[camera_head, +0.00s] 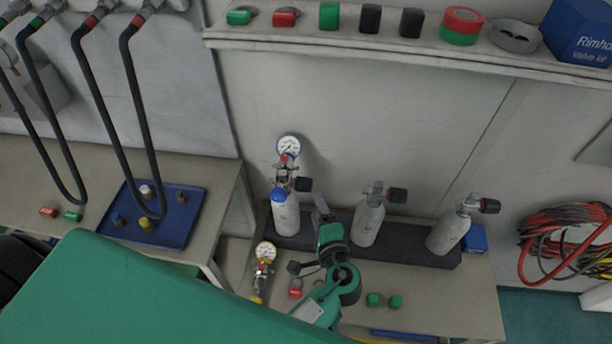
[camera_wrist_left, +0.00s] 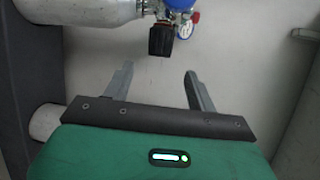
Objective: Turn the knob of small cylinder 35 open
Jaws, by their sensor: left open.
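Three small white cylinders stand upright in a dark rack (camera_head: 400,244); I cannot read any number on them. The left cylinder (camera_head: 287,216) has a blue collar, a gauge (camera_head: 289,147) on top and a black knob (camera_head: 303,184) pointing right. The middle cylinder (camera_head: 367,222) and right cylinder (camera_head: 447,232) also have black knobs. My left gripper (camera_head: 320,202) is just below and right of the left cylinder's knob. In the left wrist view, this knob (camera_wrist_left: 161,40) lies just beyond the open, empty fingers (camera_wrist_left: 159,68), apart from them. My right gripper is not in view.
A shelf (camera_head: 340,46) runs above. A blue tray (camera_head: 153,213) and hanging hoses are at left, coiled hoses (camera_head: 570,240) at right.

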